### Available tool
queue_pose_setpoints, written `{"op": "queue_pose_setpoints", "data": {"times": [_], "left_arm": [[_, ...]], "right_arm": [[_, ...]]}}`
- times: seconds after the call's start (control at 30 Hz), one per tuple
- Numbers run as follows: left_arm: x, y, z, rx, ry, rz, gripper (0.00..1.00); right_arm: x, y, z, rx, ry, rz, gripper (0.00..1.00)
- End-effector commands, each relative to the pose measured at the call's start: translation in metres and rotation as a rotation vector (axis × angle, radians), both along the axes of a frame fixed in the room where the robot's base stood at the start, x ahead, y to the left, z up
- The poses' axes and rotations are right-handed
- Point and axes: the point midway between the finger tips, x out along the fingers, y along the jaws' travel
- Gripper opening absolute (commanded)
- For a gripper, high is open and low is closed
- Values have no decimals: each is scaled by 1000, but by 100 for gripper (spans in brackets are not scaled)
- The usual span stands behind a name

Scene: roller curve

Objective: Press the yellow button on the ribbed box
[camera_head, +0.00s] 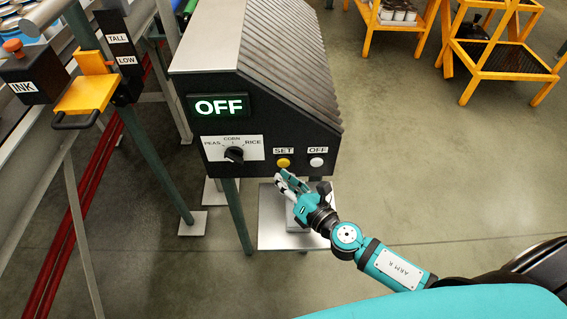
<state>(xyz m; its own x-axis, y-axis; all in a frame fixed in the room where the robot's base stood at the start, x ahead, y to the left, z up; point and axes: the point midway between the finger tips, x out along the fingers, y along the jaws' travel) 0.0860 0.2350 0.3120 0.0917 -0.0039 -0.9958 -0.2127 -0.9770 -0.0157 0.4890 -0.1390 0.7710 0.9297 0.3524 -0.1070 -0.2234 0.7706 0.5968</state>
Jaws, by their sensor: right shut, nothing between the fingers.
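The ribbed box (290,62) stands on legs in the middle, with a dark front and a slanted ribbed side. Its yellow button (283,162) sits low on the front under the label SET. My right gripper (282,176) is shut and empty, with its fingertips just below the yellow button. I cannot tell whether they touch the box. A white button (316,162) labelled OFF is right of the yellow one. The lit display (219,106) reads OFF. The dial (234,155) has the labels PEAS, CORN and RICE. My left gripper is not in view.
At the left are a yellow bracket (85,95) with a black handle, a TALL/LOW plate (119,50) and an INK box (30,78) with an orange knob. Yellow shelving (497,62) stands at the back right. The floor between it and the box is clear.

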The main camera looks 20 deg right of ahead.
Motion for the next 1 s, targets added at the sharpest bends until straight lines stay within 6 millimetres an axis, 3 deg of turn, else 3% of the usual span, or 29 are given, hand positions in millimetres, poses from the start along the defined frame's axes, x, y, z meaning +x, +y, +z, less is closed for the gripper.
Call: {"op": "queue_pose_setpoints", "data": {"times": [1.0], "left_arm": [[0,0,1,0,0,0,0]], "right_arm": [[8,-2,0,0,0,0,0]]}}
